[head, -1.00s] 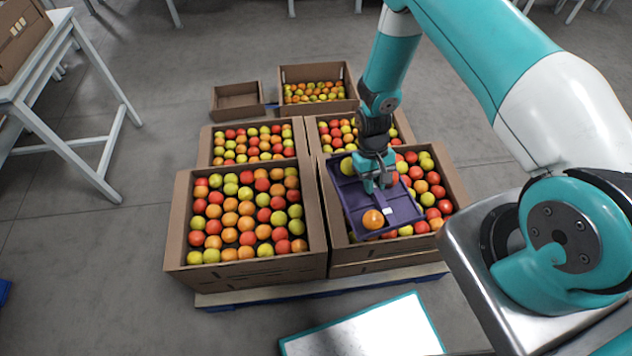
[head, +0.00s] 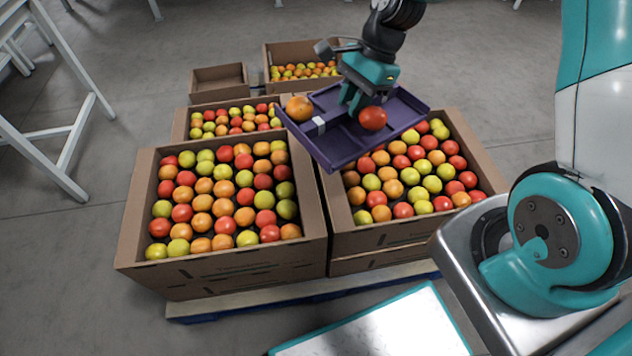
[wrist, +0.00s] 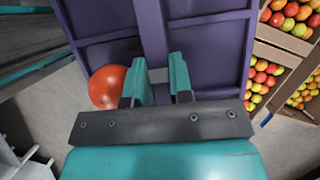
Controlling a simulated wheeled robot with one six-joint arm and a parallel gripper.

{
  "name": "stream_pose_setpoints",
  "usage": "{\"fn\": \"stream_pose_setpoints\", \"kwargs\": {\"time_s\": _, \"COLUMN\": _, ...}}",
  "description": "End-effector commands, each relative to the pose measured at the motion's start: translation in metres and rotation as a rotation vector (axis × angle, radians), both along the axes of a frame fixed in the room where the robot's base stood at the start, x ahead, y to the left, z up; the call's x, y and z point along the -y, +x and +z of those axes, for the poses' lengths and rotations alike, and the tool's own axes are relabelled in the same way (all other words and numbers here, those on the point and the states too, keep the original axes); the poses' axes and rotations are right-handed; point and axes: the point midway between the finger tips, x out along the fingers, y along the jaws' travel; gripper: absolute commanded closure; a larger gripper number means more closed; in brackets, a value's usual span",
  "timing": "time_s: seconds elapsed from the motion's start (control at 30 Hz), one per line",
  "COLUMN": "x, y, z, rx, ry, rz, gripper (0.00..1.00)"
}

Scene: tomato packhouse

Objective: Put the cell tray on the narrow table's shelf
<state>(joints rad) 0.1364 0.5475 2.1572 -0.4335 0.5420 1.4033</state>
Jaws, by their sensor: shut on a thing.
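The cell tray (head: 342,150) is purple with raised dividers. In the head view it hangs above the right-hand tomato crates, slightly tilted. An orange tomato (head: 299,109) lies at its left end, and a red tomato (head: 373,118) lies in it beside my gripper. My gripper (head: 352,104) is shut on the tray's middle divider. The wrist view shows the fingers (wrist: 160,82) on either side of that divider, with the red tomato (wrist: 110,87) to their left. The narrow table's shelf cannot be made out for certain; a pale table frame (head: 65,130) shows at the left edge.
Open cardboard crates of tomatoes, such as the front left one (head: 140,215) and the front right one (head: 480,165), stand on a pallet (head: 250,301). An empty cardboard box (head: 219,82) is behind them. Grey floor (head: 90,235) is clear at left.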

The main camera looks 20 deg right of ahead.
Motion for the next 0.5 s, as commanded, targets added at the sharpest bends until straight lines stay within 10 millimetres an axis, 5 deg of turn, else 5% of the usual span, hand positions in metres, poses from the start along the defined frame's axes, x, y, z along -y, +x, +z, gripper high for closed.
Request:
{"fn": "stream_pose_setpoints", "kwargs": {"time_s": 0.17, "x": -0.002, "y": -0.002, "z": -0.011, "rx": -0.002, "ry": 0.001, "rz": -0.043, "gripper": 1.00}}
{"fn": "stream_pose_setpoints", "kwargs": {"time_s": 0.5, "x": -0.002, "y": -0.002, "z": -0.104, "rx": -0.006, "ry": 0.001, "rz": -0.042, "gripper": 1.00}}
